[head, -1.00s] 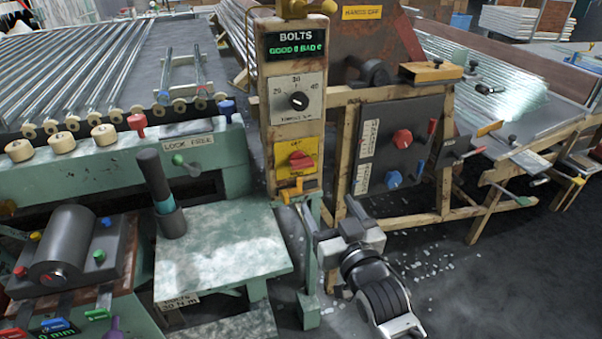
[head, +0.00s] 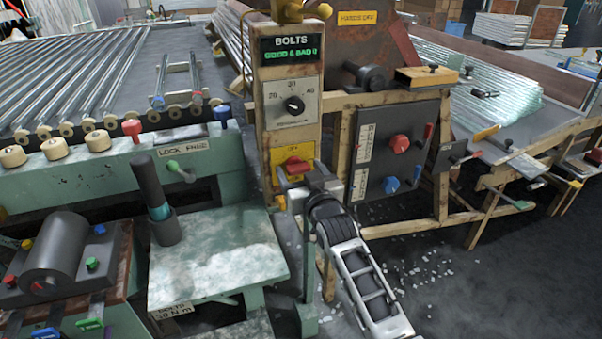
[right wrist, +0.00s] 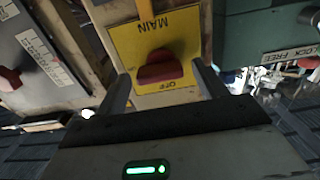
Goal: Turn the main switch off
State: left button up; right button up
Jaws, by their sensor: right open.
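The main switch is a red knob (head: 297,166) on a yellow plate (head: 309,150), low on the worn cream control post. In the right wrist view the red knob (right wrist: 160,68) shows on the yellow plate (right wrist: 150,40), upside down, with MAIN and OFF lettering. The knob's grip lies roughly crosswise on the plate. My right gripper (head: 298,187) is just below and in front of the switch. In the right wrist view its two fingers (right wrist: 165,88) are spread to either side of the knob, with nothing gripped; contact cannot be told. My left gripper is not in view.
Above the switch are a dial (head: 294,104) and a BOLTS display (head: 291,49). A dark panel (head: 407,135) with red and blue knobs stands to the right. A green bench (head: 225,255) with a dark upright cylinder is to the left. Glass fragments lie on the floor.

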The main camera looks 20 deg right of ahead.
jog(key=c, duration=1)
